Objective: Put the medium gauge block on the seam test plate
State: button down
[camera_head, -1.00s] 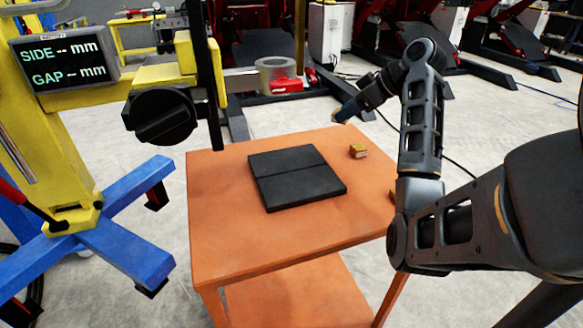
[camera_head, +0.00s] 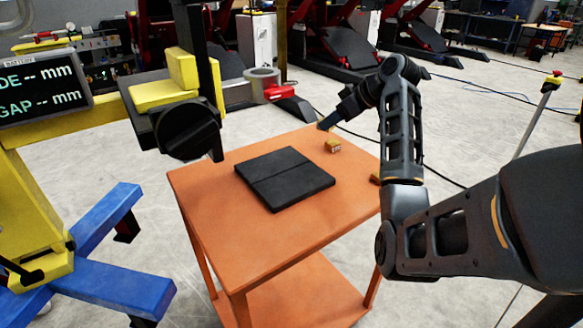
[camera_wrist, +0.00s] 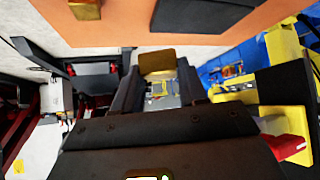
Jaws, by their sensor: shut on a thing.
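The black seam test plate (camera_head: 262,172), with a line across it, lies flat on the orange table. It also shows at the top of the wrist view (camera_wrist: 205,12). My gripper (camera_head: 324,126) is near the table's far edge, beyond the plate. In the wrist view my gripper (camera_wrist: 157,80) is shut on a brass-coloured gauge block (camera_wrist: 157,60), apart from the plate. I cannot read its size. Another gauge block (camera_head: 332,147) sits on the table right of the plate and shows in the wrist view (camera_wrist: 85,8). A third block (camera_head: 375,178) is partly hidden by my arm.
The orange table (camera_head: 215,205) has bare room around the plate. A yellow stand with a black knob (camera_head: 187,127) and a display (camera_head: 45,92) reading dashes rises at the left, overhanging near the table. Its blue feet (camera_head: 110,280) spread on the floor.

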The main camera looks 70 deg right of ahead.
jog(key=w+a+f, duration=0.2)
jog(key=w+a+f+p, duration=0.1)
jog(key=w+a+f, duration=0.1)
jog(key=a, duration=0.1)
jog(key=w+a+f, duration=0.2)
jog(key=w, duration=0.1)
jog(key=shift+a, duration=0.15)
jog(key=shift+w+f, duration=0.15)
jog(key=shift+f, duration=0.05)
jog(key=shift+f+p, duration=0.4)
jog(key=shift+f, duration=1.55)
jog(key=shift+f, duration=0.1)
jog(key=c, duration=0.6)
grip_release()
jog(key=shift+a, duration=0.1)
jog(key=shift+r, duration=0.25)
jog(key=v, duration=1.2)
jog(key=shift+f, duration=0.2)
